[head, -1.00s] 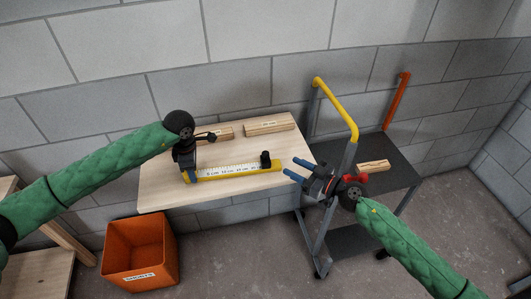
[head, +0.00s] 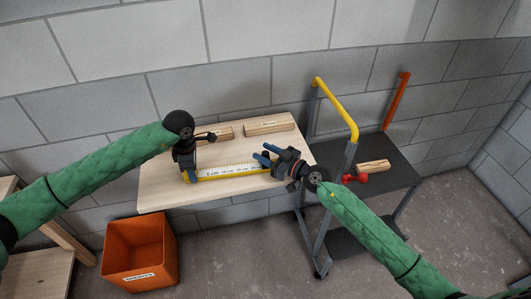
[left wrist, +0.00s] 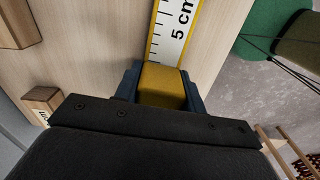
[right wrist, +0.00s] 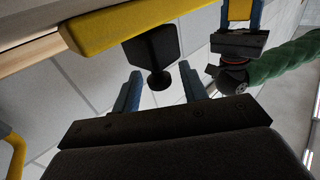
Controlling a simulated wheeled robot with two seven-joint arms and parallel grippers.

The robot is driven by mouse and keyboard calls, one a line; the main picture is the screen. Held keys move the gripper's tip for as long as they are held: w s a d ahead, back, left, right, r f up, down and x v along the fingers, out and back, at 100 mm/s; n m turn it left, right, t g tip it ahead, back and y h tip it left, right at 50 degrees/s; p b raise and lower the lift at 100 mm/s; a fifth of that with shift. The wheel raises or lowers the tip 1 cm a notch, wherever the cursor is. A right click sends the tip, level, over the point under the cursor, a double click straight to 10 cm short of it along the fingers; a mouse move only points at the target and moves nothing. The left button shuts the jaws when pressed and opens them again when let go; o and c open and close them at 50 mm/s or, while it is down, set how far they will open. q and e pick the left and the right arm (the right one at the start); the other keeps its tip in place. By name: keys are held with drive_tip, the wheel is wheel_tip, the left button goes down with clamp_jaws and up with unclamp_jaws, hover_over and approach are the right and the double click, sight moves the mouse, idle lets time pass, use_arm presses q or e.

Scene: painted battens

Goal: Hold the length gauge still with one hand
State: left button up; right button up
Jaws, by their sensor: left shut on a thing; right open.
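The length gauge (head: 230,172) is a yellow bar with a white centimetre scale, lying along the front of the table. My left gripper (head: 187,176) is shut on its left end; the left wrist view shows the yellow end block (left wrist: 162,84) between the fingers. My right gripper (head: 268,154) is open at the gauge's right end. In the right wrist view a black slider with a knob (right wrist: 155,60) on the gauge (right wrist: 110,22) is ahead of the open fingers (right wrist: 158,92), with nothing gripped. In the head view the right gripper hides most of that slider.
Two wooden battens lie at the table's back, one at the right (head: 268,124) and one partly behind my left gripper (head: 222,132). An orange bin (head: 140,258) stands below the table's front. A grey trolley (head: 385,150) with a yellow handle holds a batten (head: 373,166) and a red object (head: 356,178).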

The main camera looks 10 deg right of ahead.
clamp_jaws()
drive_tip(key=shift+a, duration=3.35)
unclamp_jaws()
drive_tip(key=v, duration=1.2)
